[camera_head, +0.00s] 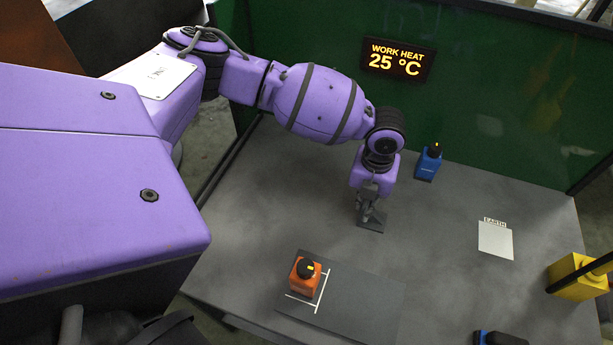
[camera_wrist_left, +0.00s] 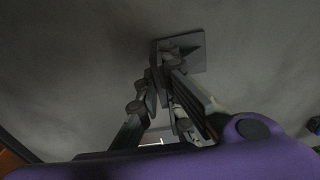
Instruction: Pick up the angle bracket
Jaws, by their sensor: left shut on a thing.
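The angle bracket (camera_head: 373,221) is a small dark grey piece at the middle of the grey table. My left gripper (camera_head: 366,208) points down at it and is shut on it. In the left wrist view the bracket (camera_wrist_left: 192,52) shows a flat plate and an upright part, with the fingertips of my left gripper (camera_wrist_left: 163,72) at the upright part. I cannot tell whether the bracket touches the table. My right gripper is not in view.
An orange block with a black knob (camera_head: 305,275) stands in white corner marks on a dark mat (camera_head: 365,305). A blue block with a knob (camera_head: 429,161) stands near the green back wall. A pale EARTH plate (camera_head: 495,241) and a yellow block (camera_head: 578,277) are at the right.

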